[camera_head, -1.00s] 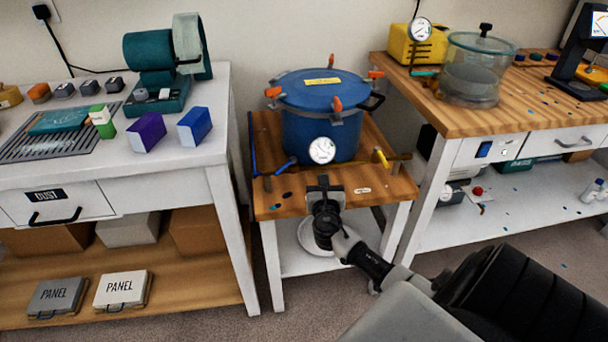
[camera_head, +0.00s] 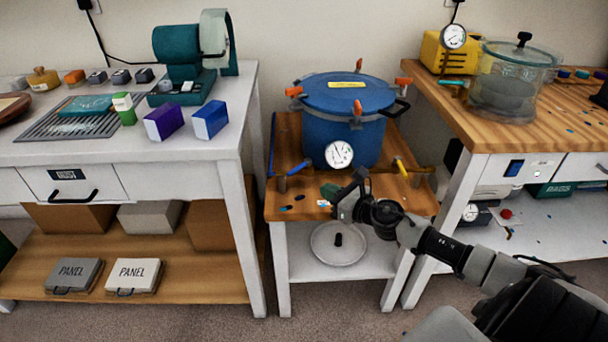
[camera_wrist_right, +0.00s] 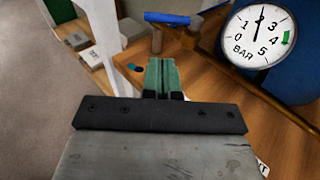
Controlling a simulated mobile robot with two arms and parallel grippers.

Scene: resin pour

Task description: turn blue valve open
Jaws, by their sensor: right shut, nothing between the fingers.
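The blue valve has a blue lever (camera_head: 298,168) at the left front of the pot stand, below the blue pressure pot (camera_head: 345,115). In the right wrist view the blue lever (camera_wrist_right: 167,18) lies across the top of a short metal post, ahead of my fingers. My right gripper (camera_head: 329,191) is over the front of the wooden stand top, pointing left. Its green fingers (camera_wrist_right: 162,74) are shut and empty, apart from the lever. My left gripper is in neither view.
A pressure gauge (camera_head: 339,154) is on the pot's front. A yellow-handled valve (camera_head: 400,167) is on the stand's right side. White benches flank the stand, the left one (camera_head: 130,150) close to it.

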